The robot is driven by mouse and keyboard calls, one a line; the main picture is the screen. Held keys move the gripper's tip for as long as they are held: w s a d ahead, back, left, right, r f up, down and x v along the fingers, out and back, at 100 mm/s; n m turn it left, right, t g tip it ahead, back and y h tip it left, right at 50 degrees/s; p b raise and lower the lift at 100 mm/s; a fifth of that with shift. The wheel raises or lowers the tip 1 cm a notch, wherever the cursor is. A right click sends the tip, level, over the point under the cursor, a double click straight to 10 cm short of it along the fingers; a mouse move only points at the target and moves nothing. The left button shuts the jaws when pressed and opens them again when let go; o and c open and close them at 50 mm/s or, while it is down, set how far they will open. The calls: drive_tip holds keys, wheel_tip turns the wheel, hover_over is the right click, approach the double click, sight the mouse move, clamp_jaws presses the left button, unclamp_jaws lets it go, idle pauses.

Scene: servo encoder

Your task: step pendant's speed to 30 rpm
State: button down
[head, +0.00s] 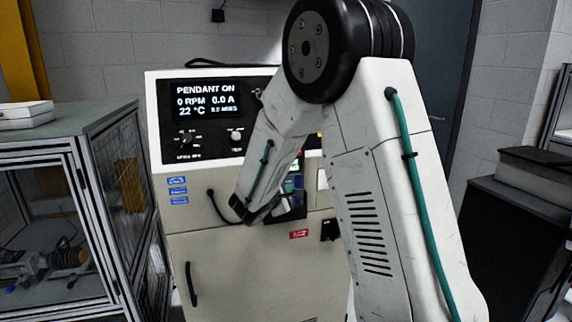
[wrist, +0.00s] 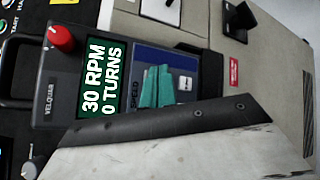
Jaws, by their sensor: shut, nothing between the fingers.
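The pendant (wrist: 62,85) hangs on the front of the cabinet and shows sideways in the wrist view. Its green screen (wrist: 98,88) reads 30 RPM and 0 TURNS. It has a red knob (wrist: 62,38) and a blue key panel marked SPEED, with one pale key (wrist: 186,83) visible. My gripper (wrist: 157,88) is shut and empty, its teal tips over the panel beside the SPEED label. The tips hide part of the panel; I cannot tell whether they touch it. In the head view my gripper (head: 268,208) is at the pendant (head: 297,183), which my arm partly hides.
The cabinet (head: 235,262) has a display (head: 206,98) reading PENDANT ON, 0 RPM, 0.0 A and 22 °C. A black cable loops beside the pendant.

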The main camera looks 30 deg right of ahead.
drive_tip(key=shift+s, duration=0.2)
drive_tip(key=s, duration=0.2)
drive_tip(key=s+a, duration=0.1)
drive_tip(key=s, duration=0.2)
drive_tip(key=shift+s+a, duration=0.35)
drive_tip(key=shift+a, duration=0.05)
idle(0.7)
drive_tip(key=s+a+m+g+y, duration=0.3)
drive_tip(key=s+m+g, duration=0.5)
drive_tip(key=s, duration=1.1)
drive_tip(key=s+a+r+m+t+y, duration=0.2)
drive_tip(key=s+a+r+m+y, duration=0.2)
drive_tip(key=s+a+y, duration=0.6)
drive_tip(key=s+a+r, duration=0.2)
drive_tip(key=s+a, duration=0.1)
drive_tip(key=a, duration=0.1)
drive_tip(key=shift+s+r, duration=0.15)
drive_tip(key=shift+r, duration=0.05)
